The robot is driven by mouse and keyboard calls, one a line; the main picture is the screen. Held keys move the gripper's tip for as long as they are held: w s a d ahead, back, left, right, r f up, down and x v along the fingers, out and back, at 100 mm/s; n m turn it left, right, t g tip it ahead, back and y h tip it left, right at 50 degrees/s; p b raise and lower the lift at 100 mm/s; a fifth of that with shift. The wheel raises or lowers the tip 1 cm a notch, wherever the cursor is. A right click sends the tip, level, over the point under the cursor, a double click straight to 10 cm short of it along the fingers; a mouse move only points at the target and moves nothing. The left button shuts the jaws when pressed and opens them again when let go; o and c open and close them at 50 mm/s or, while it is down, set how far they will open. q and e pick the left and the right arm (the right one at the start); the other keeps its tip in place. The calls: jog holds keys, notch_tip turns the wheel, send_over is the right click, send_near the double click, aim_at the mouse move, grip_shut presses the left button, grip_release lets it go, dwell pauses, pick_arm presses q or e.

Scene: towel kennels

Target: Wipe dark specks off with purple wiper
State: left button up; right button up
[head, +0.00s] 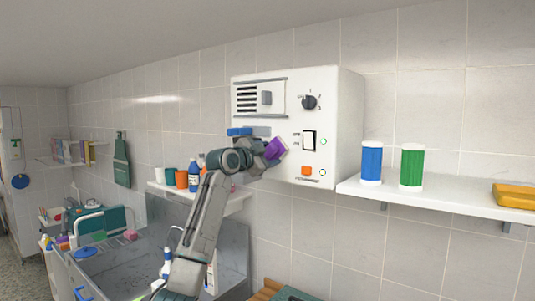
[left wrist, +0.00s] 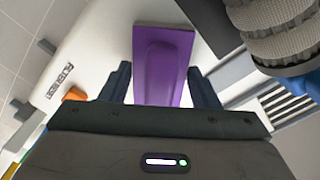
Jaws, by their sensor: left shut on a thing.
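My left gripper (head: 262,152) is shut on the purple wiper (head: 275,149), at the front of the white wall box (head: 330,180). In the left wrist view the wiper (left wrist: 163,65) lies between the two dark fingers, its flat face toward the white surface. Whether it touches the box I cannot tell. The box front carries a vent, a black knob (head: 309,102), a black and white switch (head: 309,141) and an orange button (head: 306,171). I cannot make out dark specks; the gripper and wiper hide part of the box front. My right gripper is not in view.
A shelf (head: 440,194) to the right holds a blue canister (head: 372,162), a green canister (head: 412,167) and a yellow item (head: 515,195). A lower shelf with bottles and cups (head: 181,179) is behind my arm. A grey basin (head: 135,265) stands below left.

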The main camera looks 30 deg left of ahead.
pick_arm(q)
jog(key=shift+a+f+b, duration=0.1)
jog(key=shift+f+b, duration=0.35)
jog(key=shift+f, duration=0.9)
jog(key=shift+f+b, duration=0.65)
jog(key=shift+f, duration=0.7)
jog(key=shift+s+b, duration=0.3)
jog(key=shift+s, duration=0.25)
jog(key=s+b, duration=0.1)
jog(key=s, duration=0.3)
jog(key=shift+s+a, duration=0.15)
jog(key=shift+s, duration=0.25)
